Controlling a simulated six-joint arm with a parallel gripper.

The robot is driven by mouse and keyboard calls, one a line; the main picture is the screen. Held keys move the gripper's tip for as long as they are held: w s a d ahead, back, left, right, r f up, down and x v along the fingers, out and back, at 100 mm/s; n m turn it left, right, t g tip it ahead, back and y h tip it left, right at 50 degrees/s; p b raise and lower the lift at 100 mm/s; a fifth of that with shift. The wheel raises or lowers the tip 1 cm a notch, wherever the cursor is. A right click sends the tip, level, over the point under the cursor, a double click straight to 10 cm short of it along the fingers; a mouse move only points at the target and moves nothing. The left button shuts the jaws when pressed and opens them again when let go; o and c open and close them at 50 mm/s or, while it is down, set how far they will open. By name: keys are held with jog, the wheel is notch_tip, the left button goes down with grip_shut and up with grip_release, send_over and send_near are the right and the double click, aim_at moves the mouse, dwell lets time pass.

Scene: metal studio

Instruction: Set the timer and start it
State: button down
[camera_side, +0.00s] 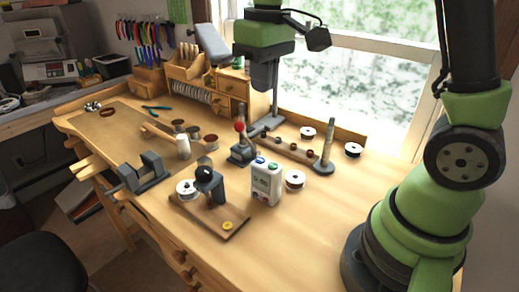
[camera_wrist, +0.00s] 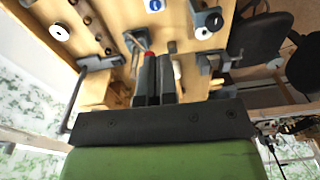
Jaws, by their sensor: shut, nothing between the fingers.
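The timer (camera_side: 266,184) is a white upright box on the workbench, right of centre in the side view. It has a small greenish display whose digits I cannot read surely, coloured buttons on top and small buttons low on its front. In the wrist view, a blue button on a white top (camera_wrist: 153,5), seemingly the timer's, shows at the upper edge; the rest is cut off. My gripper (camera_side: 264,88) is high above the back of the bench, well above and behind the timer, pointing down. In the wrist view its dark fingers (camera_wrist: 159,62) are together and empty.
A red-knobbed lever (camera_side: 240,127) stands behind the timer. A white spool (camera_side: 295,180) is right of it, and a board (camera_side: 224,222) with a dark stand is at its front left. A grey post (camera_side: 328,140) rises at the right. The bench's front right is clear.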

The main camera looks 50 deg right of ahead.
aim_at(260, 160)
jog(key=shift+w+d+f+g, duration=0.3)
jog(key=shift+w+f, duration=0.35)
jog(key=shift+f, duration=0.2)
notch_tip(260, 160, down, 14)
dwell(0.5)
jog(key=shift+f, duration=0.9)
jog(key=shift+s, duration=0.1)
notch_tip(260, 160, up, 9)
jog(key=shift+r, duration=0.1)
